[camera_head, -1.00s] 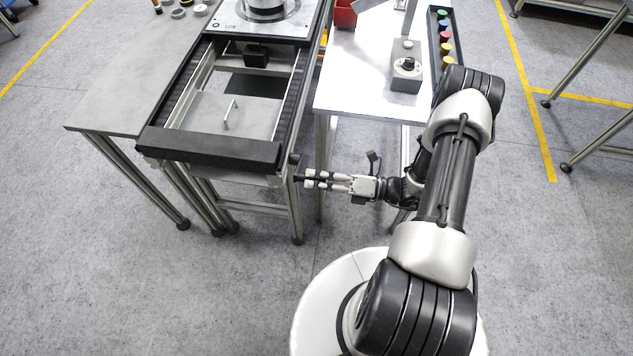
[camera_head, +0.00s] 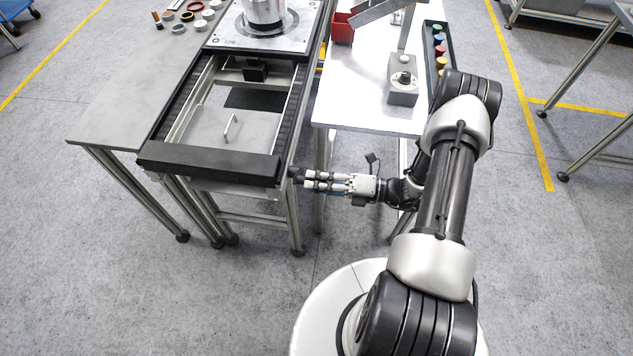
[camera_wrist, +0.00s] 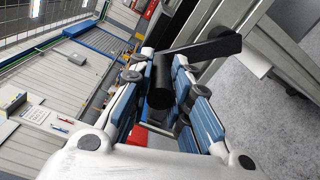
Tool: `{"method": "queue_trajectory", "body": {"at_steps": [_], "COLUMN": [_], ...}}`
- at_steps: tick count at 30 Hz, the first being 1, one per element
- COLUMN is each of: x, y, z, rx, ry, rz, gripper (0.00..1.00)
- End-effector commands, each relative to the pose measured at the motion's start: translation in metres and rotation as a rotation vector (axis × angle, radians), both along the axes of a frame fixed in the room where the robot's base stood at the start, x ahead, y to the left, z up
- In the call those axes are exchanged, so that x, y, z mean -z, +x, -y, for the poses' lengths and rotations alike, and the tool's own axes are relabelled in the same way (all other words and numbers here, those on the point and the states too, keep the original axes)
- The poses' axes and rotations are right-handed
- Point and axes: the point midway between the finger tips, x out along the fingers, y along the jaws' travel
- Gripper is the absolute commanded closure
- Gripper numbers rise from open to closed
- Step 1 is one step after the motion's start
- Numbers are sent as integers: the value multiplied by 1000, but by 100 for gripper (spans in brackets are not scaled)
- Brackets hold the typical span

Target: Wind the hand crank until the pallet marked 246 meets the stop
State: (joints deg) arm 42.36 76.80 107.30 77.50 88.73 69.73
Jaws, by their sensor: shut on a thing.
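The hand crank (camera_head: 295,173) is at the near right corner of the conveyor. In the wrist view its black handle (camera_wrist: 162,85) lies between the fingers, with the black crank arm (camera_wrist: 208,47) running off to the upper right. My gripper (camera_head: 308,182) is shut on the handle from the right. A metal pallet (camera_head: 289,40) carrying a silver cylinder (camera_head: 264,12) sits on the far part of the conveyor.
A black end bar (camera_head: 208,162) closes the near end of the conveyor. A white table (camera_head: 365,105) at the right holds a grey control box (camera_head: 403,88), a red bin (camera_head: 342,28) and a rack of coloured caps. Small rings and parts lie on the left table.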

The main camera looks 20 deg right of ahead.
Motion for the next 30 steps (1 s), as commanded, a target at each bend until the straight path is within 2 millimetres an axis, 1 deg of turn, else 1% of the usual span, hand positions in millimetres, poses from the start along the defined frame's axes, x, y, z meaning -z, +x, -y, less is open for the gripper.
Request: {"method": "queue_trajectory", "body": {"at_steps": [1,4,5,11,14,17,24,30], "x": [-6,-5,-5,-5,-4,-3,-2,-2], "y": [4,4,4,3,1,-7,-34,-52], "z": [3,3,3,4,10,23,67,94], "rx": [9,9,9,9,12,13,11,6], "ry": [2,2,2,2,1,2,0,1], "rz": [19,19,19,16,14,11,9,8], "gripper": [100,100,81,68,61,60,60,60]}}
